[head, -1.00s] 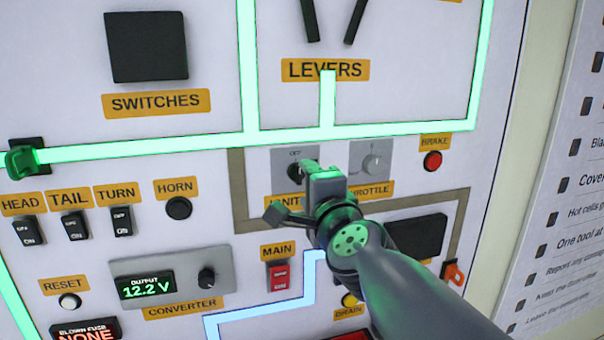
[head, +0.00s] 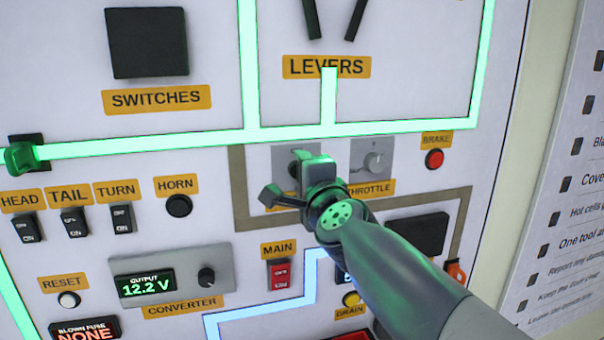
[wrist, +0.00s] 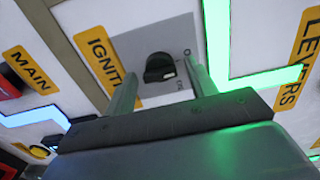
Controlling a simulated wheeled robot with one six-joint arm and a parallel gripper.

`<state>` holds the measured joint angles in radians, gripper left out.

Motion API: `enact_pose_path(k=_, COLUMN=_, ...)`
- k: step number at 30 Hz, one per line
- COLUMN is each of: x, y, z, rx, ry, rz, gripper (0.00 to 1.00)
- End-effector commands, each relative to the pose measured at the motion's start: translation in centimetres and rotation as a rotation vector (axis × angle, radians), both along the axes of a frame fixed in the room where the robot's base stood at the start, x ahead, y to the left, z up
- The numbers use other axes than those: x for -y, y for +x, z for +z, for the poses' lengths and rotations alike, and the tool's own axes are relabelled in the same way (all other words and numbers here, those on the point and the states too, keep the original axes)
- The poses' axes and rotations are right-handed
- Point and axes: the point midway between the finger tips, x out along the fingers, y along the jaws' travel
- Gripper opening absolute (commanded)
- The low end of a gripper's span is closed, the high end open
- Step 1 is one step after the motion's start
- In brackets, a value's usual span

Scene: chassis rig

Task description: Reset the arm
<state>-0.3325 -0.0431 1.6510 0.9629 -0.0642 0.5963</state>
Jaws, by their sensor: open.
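My arm reaches in from the lower right of the head view, and my gripper (head: 316,168) is in front of the ignition switch on the panel. In the wrist view my gripper (wrist: 162,85) is open, with its two fingers apart and nothing between them. The black ignition knob (wrist: 158,67) shows between and beyond the fingers, on its grey plate (wrist: 180,35). I cannot tell whether a finger touches it.
The red main switch (head: 279,274) is below left. The horn button (head: 178,205) and converter (head: 170,280) are further left. Two levers (head: 354,18) are above.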

Motion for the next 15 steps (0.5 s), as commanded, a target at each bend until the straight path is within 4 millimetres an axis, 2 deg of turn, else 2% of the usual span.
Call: enact_pose_path(k=15, x=2.0, y=-7.2, z=0.4, rx=0.002, ry=-0.001, rz=0.001, gripper=0.53)
